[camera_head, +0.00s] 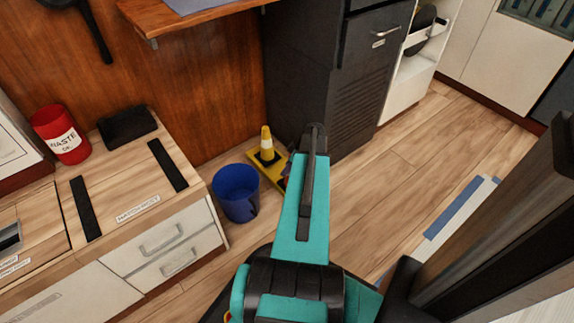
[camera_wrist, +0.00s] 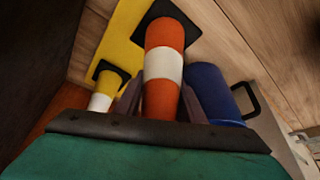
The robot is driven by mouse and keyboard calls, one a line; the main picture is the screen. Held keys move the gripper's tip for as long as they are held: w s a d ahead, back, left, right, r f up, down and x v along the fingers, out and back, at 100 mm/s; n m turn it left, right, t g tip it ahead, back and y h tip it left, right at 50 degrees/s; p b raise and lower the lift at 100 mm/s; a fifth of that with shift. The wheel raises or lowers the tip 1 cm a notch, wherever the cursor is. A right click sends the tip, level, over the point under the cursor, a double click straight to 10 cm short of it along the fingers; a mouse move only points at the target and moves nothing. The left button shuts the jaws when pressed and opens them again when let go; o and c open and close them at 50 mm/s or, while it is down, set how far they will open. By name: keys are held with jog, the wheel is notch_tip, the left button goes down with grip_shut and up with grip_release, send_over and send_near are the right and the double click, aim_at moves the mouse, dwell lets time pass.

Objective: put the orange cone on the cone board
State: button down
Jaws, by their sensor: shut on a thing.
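The orange cone (camera_wrist: 163,75), with a white band and a black square base, is between the fingers of my gripper (camera_wrist: 160,98) in the wrist view. My gripper is shut on it. The cone board (camera_wrist: 124,32) is a yellow board on the floor; it also shows in the head view (camera_head: 276,181), partly behind my arm. The orange cone's base overlaps the board's edge in the wrist view; I cannot tell whether it touches the board. A yellow cone (camera_head: 266,144) with a white band stands on the board. In the head view my arm hides the gripper and most of what it holds.
A blue bucket (camera_head: 237,192) stands on the floor left of the board, and close beside the held cone in the wrist view (camera_wrist: 213,92). A dark cabinet (camera_head: 325,75) rises behind. A wooden bench with drawers (camera_head: 158,237) is at left.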

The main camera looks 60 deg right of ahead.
jog(key=shift+w+d+f+b, duration=0.1)
jog(key=shift+w+d+b, duration=0.15)
jog(key=shift+w+d, duration=0.5)
jog(key=shift+w+d+f+b, duration=0.1)
jog(key=shift+w+d+b, duration=0.15)
jog(key=shift+w+d, duration=0.5)
jog(key=shift+s+d, duration=0.15)
jog(key=shift+d, duration=0.1)
jog(key=shift+w+d+f+b, duration=0.15)
jog(key=shift+f+b, duration=0.3)
jog(key=shift+f, duration=0.15)
jog(key=shift+w+d+f+b, duration=0.15)
jog(key=shift+f+b, duration=0.25)
jog(key=shift+f, duration=0.25)
jog(key=shift+w+d+f+b, duration=0.1)
jog(key=shift+d+f+b, duration=0.05)
jog(key=shift+f+b, duration=0.4)
jog(key=shift+f, duration=0.15)
jog(key=c, duration=1.2)
grip_release()
